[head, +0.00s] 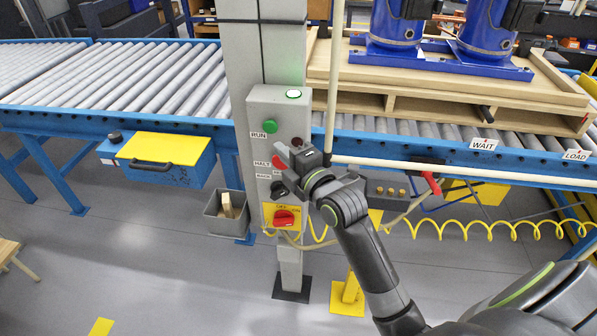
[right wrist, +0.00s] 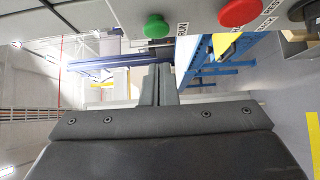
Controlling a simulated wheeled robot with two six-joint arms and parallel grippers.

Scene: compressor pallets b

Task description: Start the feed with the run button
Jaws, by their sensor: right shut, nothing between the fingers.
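The green run button (head: 270,126) is on the front of a grey control box (head: 262,98), beside a RUN label. In the right wrist view the green button (right wrist: 156,27) stands out from the panel, just beyond my fingertips. A red halt button (head: 279,162) lies below it and shows at the upper right of the wrist view (right wrist: 238,12). My right gripper (head: 284,152) is shut and empty in front of the box, below and right of the green button. A gap shows between fingertips and button. The gripper hides part of the box's right side. My left gripper is out of view.
A lit green lamp (head: 293,94) tops the box. A roller conveyor (head: 150,82) runs behind. A wooden pallet (head: 450,100) bears blue compressors. A grey bin (head: 226,226) hangs left of the post.

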